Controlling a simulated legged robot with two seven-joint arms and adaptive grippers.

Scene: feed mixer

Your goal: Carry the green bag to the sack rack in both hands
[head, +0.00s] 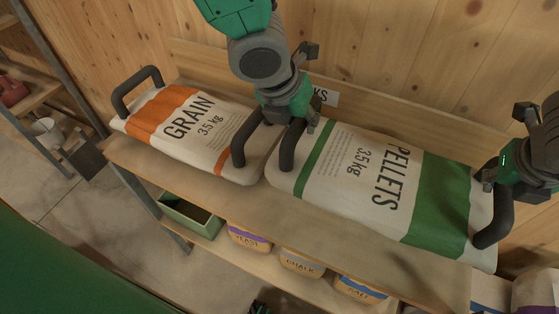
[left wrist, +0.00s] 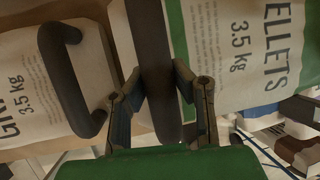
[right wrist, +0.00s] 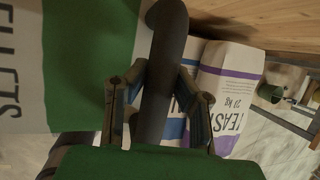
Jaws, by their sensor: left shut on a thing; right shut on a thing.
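The green bag (head: 345,185) is white with green bands and the word PELLETS, with a dark handle at each end. It lies flat on the wooden shelf of the sack rack (head: 140,163), to the right of an orange-banded grain bag. My left gripper (head: 300,118) is shut on its left handle, which also shows between the fingers in the left wrist view (left wrist: 152,65). My right gripper (head: 490,182) is shut on its right handle, seen between the fingers in the right wrist view (right wrist: 160,75). The fingertips are partly hidden in the head view.
The grain bag (head: 190,130) lies close beside the green bag's left end. A plank wall and back board (head: 410,120) stand behind. A lower shelf holds a green bin (head: 190,215) and several small labelled bags. A purple-banded bag (right wrist: 228,90) stands below right.

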